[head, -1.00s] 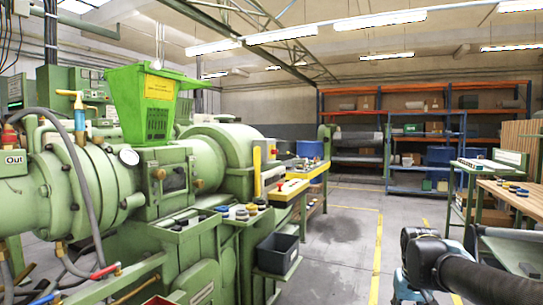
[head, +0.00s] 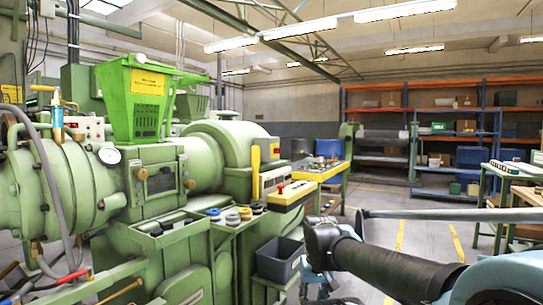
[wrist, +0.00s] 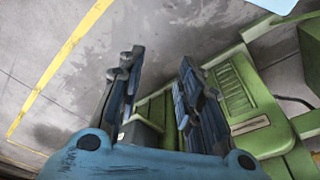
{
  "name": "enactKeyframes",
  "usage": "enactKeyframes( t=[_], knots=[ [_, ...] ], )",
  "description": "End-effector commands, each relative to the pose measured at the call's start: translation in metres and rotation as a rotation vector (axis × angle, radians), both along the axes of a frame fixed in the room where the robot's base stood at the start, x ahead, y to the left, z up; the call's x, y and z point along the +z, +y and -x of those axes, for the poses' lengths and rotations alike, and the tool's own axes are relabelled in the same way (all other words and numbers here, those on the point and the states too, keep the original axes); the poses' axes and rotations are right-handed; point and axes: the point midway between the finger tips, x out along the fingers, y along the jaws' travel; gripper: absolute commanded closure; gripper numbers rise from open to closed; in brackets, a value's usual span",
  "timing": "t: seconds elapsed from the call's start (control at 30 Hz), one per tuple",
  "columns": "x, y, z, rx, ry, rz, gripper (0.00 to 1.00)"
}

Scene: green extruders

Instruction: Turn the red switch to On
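A small red knob (head: 281,187) sits on top of a cream and yellow control box (head: 290,196) on the right end of the green machine (head: 180,160). I cannot read On or Off markings on it, nor be sure it is the red switch. A small red control (head: 276,150) also shows on a panel just above and behind it. My gripper (wrist: 158,95) is open and empty in the wrist view, with its two dark blue fingers apart. The floor and green machine parts show beyond them. In the head view its fingertips cannot be made out.
A dark grey bin (head: 279,262) hangs low on the machine's side, near my arm. Round caps (head: 232,216) lie on the machine's ledge. A yellow-topped table (head: 320,168) stands behind the control box. Open floor (head: 376,199) with yellow lines lies to the right.

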Motion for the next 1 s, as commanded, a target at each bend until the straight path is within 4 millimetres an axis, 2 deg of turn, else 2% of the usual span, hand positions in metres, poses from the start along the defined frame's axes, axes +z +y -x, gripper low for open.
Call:
enactKeyframes(
  t=[0.17,0.23,0.33,0.47,0.67,1.0],
  knots=[
    [0.000,0.000,0.000,0.000,0.000,0.000,0.67],
    [0.000,0.000,0.000,0.000,0.000,-0.001,0.55],
    [0.009,0.002,0.006,0.005,-0.012,-0.011,0.53],
    [0.028,0.014,-0.011,0.032,-0.010,-0.053,0.53],
    [0.079,0.039,-0.059,0.114,-0.023,-0.175,0.53],
    [0.165,0.064,-0.167,0.258,-0.110,-0.393,0.53]
  ],
)
